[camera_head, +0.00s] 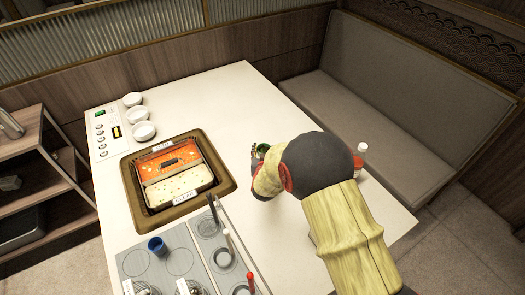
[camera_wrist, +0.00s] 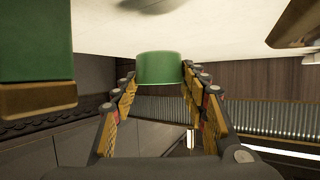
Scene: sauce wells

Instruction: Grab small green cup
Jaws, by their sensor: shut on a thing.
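The small green cup (camera_wrist: 160,68) is between the two fingers of my gripper (camera_wrist: 159,84) in the wrist view, and the fingers are shut on its sides. In the head view only a bit of the green cup (camera_head: 263,148) shows at the tip of my gripper (camera_head: 257,153), over the middle of the white table. My arm covers much of the gripper there. I cannot tell whether the cup touches the table.
A white-capped bottle (camera_head: 361,150) stands right of my arm. White bowls (camera_head: 143,131) and a pot with red and white halves (camera_head: 180,190) are at left. A blue cup (camera_head: 157,246) sits on the grey sauce tray (camera_head: 135,265). The table's far part is clear.

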